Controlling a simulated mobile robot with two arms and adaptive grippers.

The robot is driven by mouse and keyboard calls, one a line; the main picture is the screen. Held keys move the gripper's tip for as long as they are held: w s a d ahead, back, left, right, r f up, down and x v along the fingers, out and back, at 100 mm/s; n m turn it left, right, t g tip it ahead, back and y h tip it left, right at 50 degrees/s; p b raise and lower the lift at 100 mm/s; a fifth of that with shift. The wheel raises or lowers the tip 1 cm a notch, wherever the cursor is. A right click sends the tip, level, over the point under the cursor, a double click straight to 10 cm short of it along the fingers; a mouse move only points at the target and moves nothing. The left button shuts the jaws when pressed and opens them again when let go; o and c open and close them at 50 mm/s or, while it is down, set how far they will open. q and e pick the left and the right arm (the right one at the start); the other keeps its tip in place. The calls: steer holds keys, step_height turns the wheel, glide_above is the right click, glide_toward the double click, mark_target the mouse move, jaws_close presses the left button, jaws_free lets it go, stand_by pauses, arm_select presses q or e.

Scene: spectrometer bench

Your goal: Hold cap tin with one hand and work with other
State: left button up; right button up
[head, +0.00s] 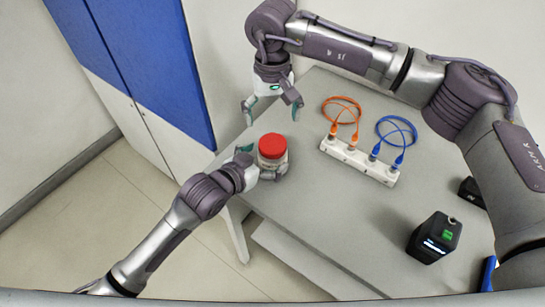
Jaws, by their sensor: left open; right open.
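The cap tin (272,158) is a small pale round tin with a red lid (272,146). It stands upright near the left edge of the grey table. My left gripper (262,162) is open, with its fingers on either side of the tin's lower part; I cannot tell whether they touch it. My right gripper (271,108) is open and empty. It points down above and behind the tin, apart from the lid.
A white strip (361,162) holds an orange cable (341,109) and a blue cable (396,133). A black device (434,238) with a lit screen stands at the front right. The table's middle front is clear. A blue and white cabinet (155,75) stands left.

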mark_target(273, 143)
arm_select(q)
steer(key=shift+x, duration=1.45)
jaws_close()
arm_select(e)
steer(key=m, duration=0.3)
steer(key=shift+m, duration=0.4)
steer(key=m, duration=0.3)
steer(key=shift+m, duration=0.4)
steer(key=m, duration=0.6)
steer(key=shift+f, duration=3.95)
